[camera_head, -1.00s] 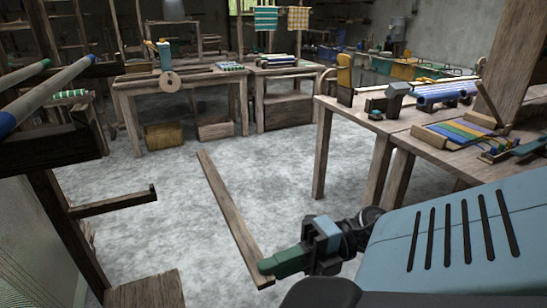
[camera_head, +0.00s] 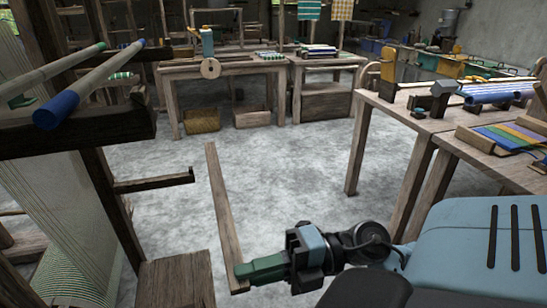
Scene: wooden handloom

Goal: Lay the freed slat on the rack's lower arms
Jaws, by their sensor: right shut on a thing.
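The slat (camera_head: 222,205) is a long, narrow wooden strip that stretches away from me over the floor in the middle of the view. My right gripper (camera_head: 245,271) has green fingers and is shut on the slat's near end. The rack stands at the left. Its lower arm (camera_head: 152,182) is a dark bar with a small upturned tip, just left of the slat and apart from it. Only one lower arm shows clearly. My left gripper is not in view.
Warp threads (camera_head: 45,180) hang at far left. A wooden block (camera_head: 178,280) stands low, left of my gripper. Worktables (camera_head: 425,125) stand right; open floor lies between.

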